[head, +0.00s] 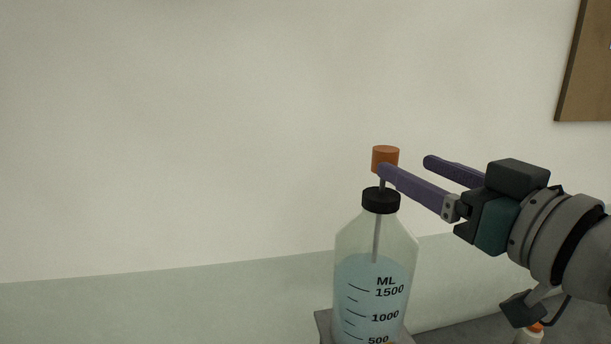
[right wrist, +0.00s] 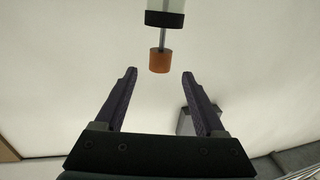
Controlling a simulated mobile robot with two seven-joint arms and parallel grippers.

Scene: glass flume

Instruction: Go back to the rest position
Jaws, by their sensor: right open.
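My right gripper (head: 405,166) reaches in from the right in the head view, with its two purple fingers spread apart. It is open and empty. One finger shows in front of an orange knob (head: 385,156) on top of a thin rod. The rod goes down through the black cap of a clear bottle (head: 380,201) holding pale blue liquid. In the right wrist view, the orange knob (right wrist: 160,60) is beyond the fingertips of the right gripper (right wrist: 160,73), with open space between the fingers. My left gripper is not in view.
The bottle stands on a grey support (head: 324,325). A small white bottle with an orange top (head: 529,335) is at the lower right, below my right wrist. A brown board (head: 588,65) hangs on the wall at the upper right. The left side is clear.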

